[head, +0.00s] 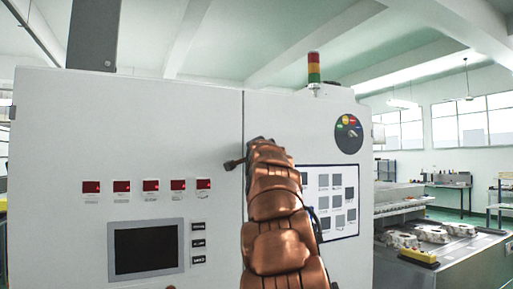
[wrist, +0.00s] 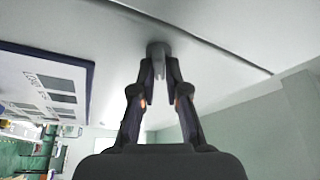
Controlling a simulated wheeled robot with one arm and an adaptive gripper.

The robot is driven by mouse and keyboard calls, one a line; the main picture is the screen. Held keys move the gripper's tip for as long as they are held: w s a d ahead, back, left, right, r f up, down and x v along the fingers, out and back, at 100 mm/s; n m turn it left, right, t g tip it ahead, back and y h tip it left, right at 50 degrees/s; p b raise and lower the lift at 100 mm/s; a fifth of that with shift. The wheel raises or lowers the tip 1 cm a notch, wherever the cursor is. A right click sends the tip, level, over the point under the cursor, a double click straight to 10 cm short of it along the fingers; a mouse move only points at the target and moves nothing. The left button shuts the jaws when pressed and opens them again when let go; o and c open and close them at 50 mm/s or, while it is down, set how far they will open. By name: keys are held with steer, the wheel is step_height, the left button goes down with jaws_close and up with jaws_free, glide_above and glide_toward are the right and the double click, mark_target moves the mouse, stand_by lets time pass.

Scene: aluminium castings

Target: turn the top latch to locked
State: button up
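The latch (wrist: 159,50) is a small grey piece on the white cabinet front, at the top middle of the wrist view. My gripper (wrist: 160,76) has one dark finger on each side of it. The fingertips lean inward and appear to touch the latch's grip. In the head view my copper arm reaches up to the cabinet's vertical door seam. My gripper (head: 248,150) is mostly hidden there by the arm. A small dark piece sticks out to its left, and I cannot tell whether it is a finger or the latch. The latch's lock markings are not visible.
The white cabinet (head: 60,150) carries red displays (head: 150,185), a screen (head: 146,249), a key panel (head: 336,225) and a round coloured dial (head: 349,134). A signal tower (head: 314,68) stands on top. Castings (head: 431,233) lie on a table at right. The cabinet face around my gripper is mostly clear.

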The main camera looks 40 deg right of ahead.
steer(key=o, duration=0.3)
steer(key=shift+w+f, duration=0.1)
steer(key=shift+w, duration=0.05)
steer(key=shift+v, duration=6.05)
